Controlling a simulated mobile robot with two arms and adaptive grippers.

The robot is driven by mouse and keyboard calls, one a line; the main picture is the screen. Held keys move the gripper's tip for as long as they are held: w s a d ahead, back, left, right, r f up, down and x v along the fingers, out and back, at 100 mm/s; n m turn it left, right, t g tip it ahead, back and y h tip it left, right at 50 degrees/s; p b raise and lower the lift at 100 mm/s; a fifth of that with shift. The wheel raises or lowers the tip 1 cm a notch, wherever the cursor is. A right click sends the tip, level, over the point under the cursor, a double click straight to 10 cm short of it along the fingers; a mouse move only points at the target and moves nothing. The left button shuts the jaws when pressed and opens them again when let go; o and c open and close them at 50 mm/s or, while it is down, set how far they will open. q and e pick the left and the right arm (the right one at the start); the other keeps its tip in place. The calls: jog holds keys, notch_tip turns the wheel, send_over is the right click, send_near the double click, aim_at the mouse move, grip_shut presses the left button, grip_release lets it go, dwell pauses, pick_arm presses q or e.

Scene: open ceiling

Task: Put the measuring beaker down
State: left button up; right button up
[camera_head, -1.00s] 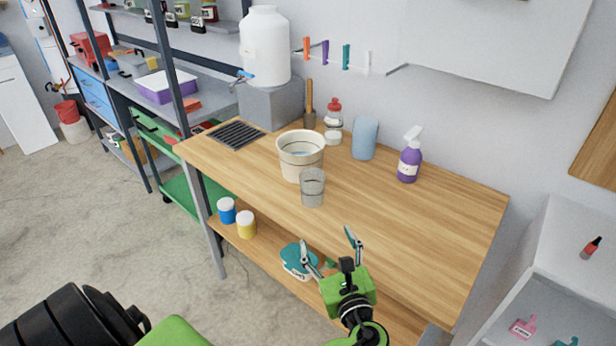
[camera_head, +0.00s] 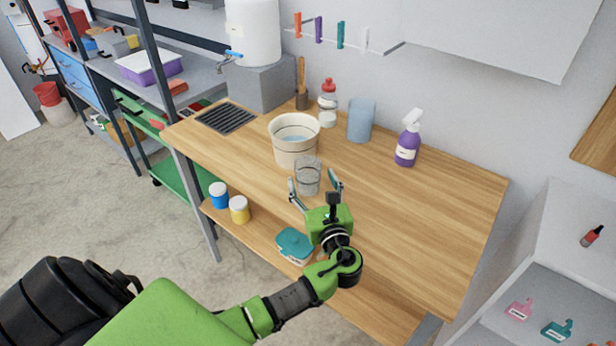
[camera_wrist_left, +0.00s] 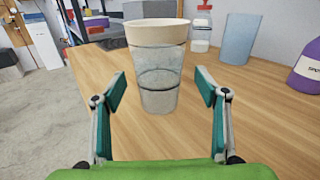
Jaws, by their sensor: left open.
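The measuring beaker (camera_head: 308,177) is a clear, upright vessel standing on the wooden table (camera_head: 400,215), just in front of a cream bucket (camera_head: 290,154). In the left wrist view the beaker (camera_wrist_left: 158,82) stands ahead, centred between the fingers, with the bucket's rim behind it. My left gripper (camera_head: 315,190) is open, its two fingers apart at the near side of the beaker; the open fingers also show in the left wrist view (camera_wrist_left: 160,92). I cannot tell whether a finger touches it. My right gripper is not in view.
A blue cup (camera_head: 361,122), a purple spray bottle (camera_head: 408,140) and a red-capped bottle (camera_head: 328,103) stand at the table's back. A drain grate (camera_head: 226,118) is at the left. The table's right half is clear. A lower shelf holds a teal-lidded container (camera_head: 295,245).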

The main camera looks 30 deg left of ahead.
aim_at(311, 181)
pick_arm(q)
jog(key=x, duration=0.3)
jog(key=shift+w+a+f, duration=0.2)
jog(key=shift+a+f, duration=0.05)
jog(key=shift+a, duration=0.15)
jog(key=c, duration=1.1)
jog(key=shift+r, duration=0.1)
